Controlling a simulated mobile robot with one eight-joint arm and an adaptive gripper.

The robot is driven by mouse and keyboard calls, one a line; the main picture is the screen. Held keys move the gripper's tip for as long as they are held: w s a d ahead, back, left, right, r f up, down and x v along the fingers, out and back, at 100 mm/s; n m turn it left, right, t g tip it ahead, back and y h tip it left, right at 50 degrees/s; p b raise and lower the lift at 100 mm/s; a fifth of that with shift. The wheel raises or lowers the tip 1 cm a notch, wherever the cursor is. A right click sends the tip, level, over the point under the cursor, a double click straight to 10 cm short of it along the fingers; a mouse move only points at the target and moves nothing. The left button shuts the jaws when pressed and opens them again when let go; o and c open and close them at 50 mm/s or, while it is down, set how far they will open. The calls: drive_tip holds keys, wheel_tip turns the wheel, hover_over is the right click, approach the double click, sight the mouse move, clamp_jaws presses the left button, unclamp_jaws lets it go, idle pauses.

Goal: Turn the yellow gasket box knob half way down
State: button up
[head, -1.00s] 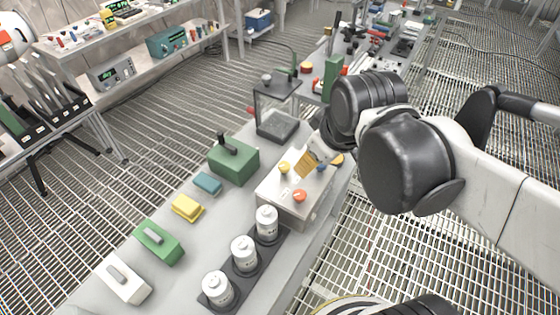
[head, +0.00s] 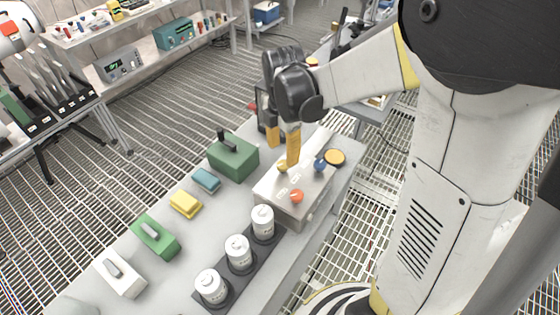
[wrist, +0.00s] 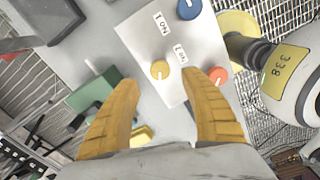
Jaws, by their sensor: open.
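The gasket box is a pale metal box (head: 318,190) on the table, with a yellow knob (head: 283,167), a blue knob (head: 320,164) and an orange knob (head: 296,196) on top. In the wrist view the yellow knob (wrist: 160,69) shows a pale pointer line, with the blue knob (wrist: 189,8) and orange knob (wrist: 217,76) nearby. My gripper (head: 283,154) points down with its yellow fingers apart, close above the yellow knob. In the wrist view my gripper (wrist: 173,79) is open and empty, and the knob lies in line with the gap, just beyond the fingertips. Contact is not visible.
White canisters (head: 239,254) stand on a dark strip in front of the box. A green box with a black handle (head: 233,158) stands to its left. A yellow block (head: 186,204), a teal block (head: 206,181) and a green block (head: 155,236) lie along the table's left side.

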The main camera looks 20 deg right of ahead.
sight(283, 164)
wheel_tip(283, 164, down, 6)
drive_tip(key=shift+r+b, duration=0.25)
drive_tip(key=shift+b, duration=0.55)
clamp_jaws()
